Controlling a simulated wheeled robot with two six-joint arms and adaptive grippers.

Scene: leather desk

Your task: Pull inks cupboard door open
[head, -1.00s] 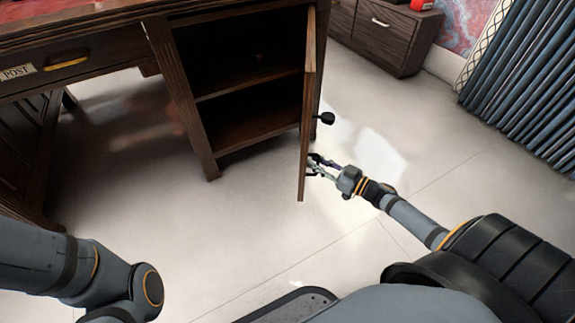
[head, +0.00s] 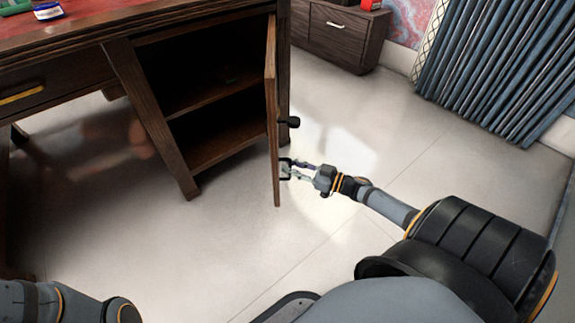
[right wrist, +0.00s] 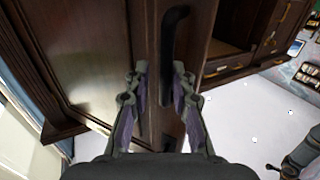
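The inks cupboard door (head: 272,110) is dark wood and stands wide open, seen nearly edge-on in the head view. The cupboard interior (head: 205,100) shows with a shelf. A black knob-like part (head: 288,122) sticks out from the door's outer face. In the right wrist view a long black handle (right wrist: 171,45) runs down the door. My right gripper (head: 287,168) is at the door's outer face, below the knob-like part. In the wrist view its fingers (right wrist: 161,80) are apart, with the handle's lower end between them. I cannot tell whether they touch it. My left gripper is out of view.
The desk top (head: 160,16) is above the cupboard. A low drawer cabinet (head: 335,30) and blue curtains (head: 490,70) stand behind on the right. The pale floor (head: 350,140) right of the door is clear apart from my arm.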

